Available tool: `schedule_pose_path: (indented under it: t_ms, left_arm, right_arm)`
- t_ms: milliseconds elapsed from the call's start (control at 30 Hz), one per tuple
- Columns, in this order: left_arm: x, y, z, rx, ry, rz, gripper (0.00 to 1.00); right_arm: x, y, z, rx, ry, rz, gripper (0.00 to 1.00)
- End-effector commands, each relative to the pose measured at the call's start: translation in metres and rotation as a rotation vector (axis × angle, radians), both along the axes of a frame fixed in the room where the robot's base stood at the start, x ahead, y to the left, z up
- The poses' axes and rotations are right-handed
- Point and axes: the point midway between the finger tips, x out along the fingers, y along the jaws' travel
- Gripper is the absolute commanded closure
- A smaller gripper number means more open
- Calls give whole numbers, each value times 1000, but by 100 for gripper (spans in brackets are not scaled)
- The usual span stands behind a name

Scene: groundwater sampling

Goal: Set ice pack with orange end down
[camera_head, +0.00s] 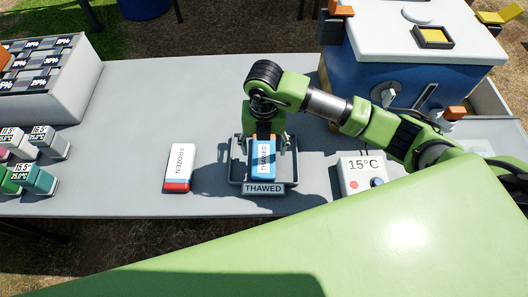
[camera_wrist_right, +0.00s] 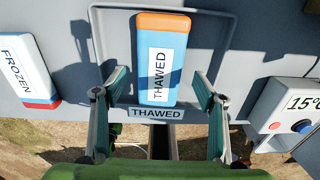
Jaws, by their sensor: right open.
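The ice pack with the orange end (camera_wrist_right: 160,60) is blue with a white label reading THAWED. It lies in the shallow grey tray marked THAWED (camera_head: 235,182), its orange end at the top of the right wrist view. In the head view the ice pack (camera_head: 263,160) is partly hidden by my right gripper (camera_head: 264,140). My right gripper is open above the tray, and in the right wrist view its fingers (camera_wrist_right: 160,95) stand apart on either side of the pack with gaps. My left gripper is not in view.
A white FROZEN pack (camera_head: 178,167) with a red and blue end lies left of the tray. A 15°C meter box (camera_head: 362,174) stands to the right. Small sample blocks (camera_head: 35,178) are at the far left, and a blue cooler (camera_head: 410,70) is at the back right. The table's back middle is clear.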

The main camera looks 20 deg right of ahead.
Motion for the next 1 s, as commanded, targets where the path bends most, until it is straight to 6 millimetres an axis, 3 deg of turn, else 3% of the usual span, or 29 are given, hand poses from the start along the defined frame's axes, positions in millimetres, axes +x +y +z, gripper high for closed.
schedule_pose_path:
  t_ms: [200, 400, 1000]
  left_arm:
    - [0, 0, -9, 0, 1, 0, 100]
    - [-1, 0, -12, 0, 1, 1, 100]
    - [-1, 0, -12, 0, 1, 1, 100]
  right_arm:
    - [1, 0, 48, 0, -5, 0, 35]
    - [1, 0, 77, 0, -2, 0, 35]
    - [0, 0, 85, 0, 0, 0, 35]
